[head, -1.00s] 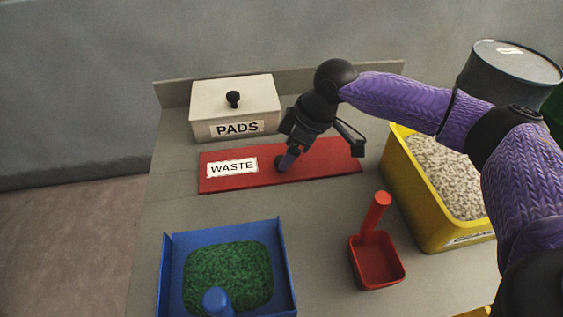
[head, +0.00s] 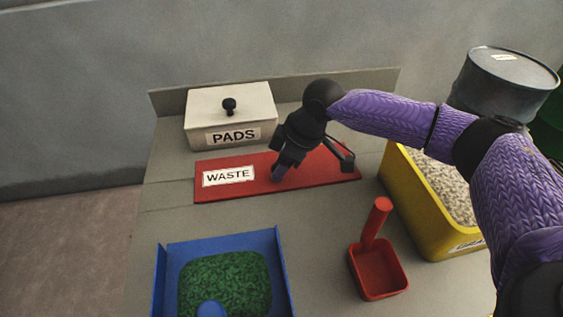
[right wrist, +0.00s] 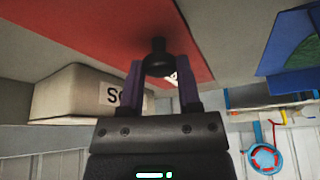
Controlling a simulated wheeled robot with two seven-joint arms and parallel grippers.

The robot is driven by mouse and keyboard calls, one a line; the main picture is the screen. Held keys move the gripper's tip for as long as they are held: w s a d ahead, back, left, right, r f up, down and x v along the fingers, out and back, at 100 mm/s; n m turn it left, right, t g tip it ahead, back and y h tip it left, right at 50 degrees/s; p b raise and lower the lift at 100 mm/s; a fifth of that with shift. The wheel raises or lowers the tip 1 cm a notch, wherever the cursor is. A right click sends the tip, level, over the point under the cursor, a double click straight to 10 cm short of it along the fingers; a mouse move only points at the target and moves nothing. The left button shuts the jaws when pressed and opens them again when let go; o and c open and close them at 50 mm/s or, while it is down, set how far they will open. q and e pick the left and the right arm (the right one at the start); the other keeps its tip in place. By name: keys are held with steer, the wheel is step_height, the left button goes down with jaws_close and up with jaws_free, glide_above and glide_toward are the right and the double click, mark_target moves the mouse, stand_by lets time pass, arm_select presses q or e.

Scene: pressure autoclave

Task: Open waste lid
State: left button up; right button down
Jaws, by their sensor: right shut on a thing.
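The waste lid (head: 325,167) is a flat red panel with a white WASTE label, lying in the worktop in the head view. It also spans the top of the right wrist view (right wrist: 90,25). Its black knob (right wrist: 157,58) sits between the purple fingers of my right gripper (right wrist: 160,82) in the right wrist view. My right gripper (head: 279,174) is shut on this knob, with its fingers low over the middle of the lid in the head view, where the knob is largely hidden. The lid looks flat, with no clear gap at its edges. My left gripper is not in view.
A beige PADS box (head: 205,112) stands behind the lid. A blue tray (head: 281,260) of green material is in front, with a red scoop (head: 378,270) to its right. A yellow bin (head: 410,205) of granules and a grey drum (head: 500,85) are at the right.

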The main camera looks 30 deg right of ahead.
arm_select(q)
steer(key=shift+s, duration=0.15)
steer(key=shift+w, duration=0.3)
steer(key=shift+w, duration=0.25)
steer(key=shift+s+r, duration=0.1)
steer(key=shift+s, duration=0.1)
